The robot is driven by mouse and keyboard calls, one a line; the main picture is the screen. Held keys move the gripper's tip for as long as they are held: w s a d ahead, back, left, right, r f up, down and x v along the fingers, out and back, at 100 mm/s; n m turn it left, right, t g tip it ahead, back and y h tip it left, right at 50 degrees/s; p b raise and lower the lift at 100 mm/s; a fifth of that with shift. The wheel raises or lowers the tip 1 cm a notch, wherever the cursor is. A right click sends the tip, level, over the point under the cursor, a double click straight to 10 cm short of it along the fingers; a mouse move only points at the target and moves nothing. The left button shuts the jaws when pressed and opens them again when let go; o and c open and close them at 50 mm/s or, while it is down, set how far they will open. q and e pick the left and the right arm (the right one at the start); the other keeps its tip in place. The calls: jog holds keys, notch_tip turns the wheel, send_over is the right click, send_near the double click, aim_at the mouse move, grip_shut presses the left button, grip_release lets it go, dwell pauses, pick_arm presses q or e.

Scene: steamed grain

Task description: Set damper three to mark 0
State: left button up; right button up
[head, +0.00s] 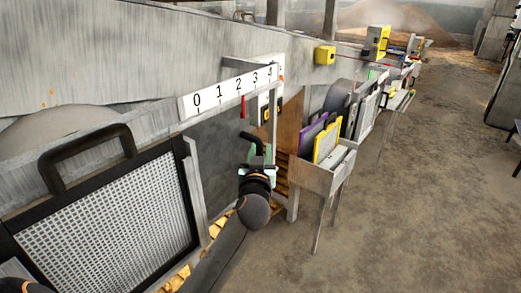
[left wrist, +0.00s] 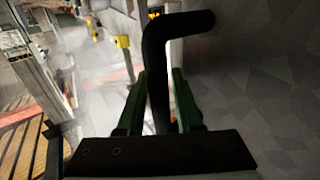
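The damper scale (head: 220,92) is a white strip with black marks 0 to 4, above a grey plate (head: 220,150). A red pointer (head: 243,107) hangs just below the strip, near mark 2. A black bent handle (head: 251,138) sticks out from the plate below the pointer. My left gripper (head: 258,158) is at this handle. In the left wrist view the handle (left wrist: 157,60) passes between the green fingers of my left gripper (left wrist: 160,85), which are close against both sides of it. My right gripper is not in view.
A mesh panel (head: 105,225) with a black handle (head: 85,158) stands left of the plate. A brown board (head: 288,125) and a bin of coloured panels (head: 330,165) are to the right. A yellow box (head: 325,55) is on the wall. Open floor (head: 430,190) lies at the right.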

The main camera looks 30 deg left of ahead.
pick_arm(q)
grip_shut()
dwell(1.4)
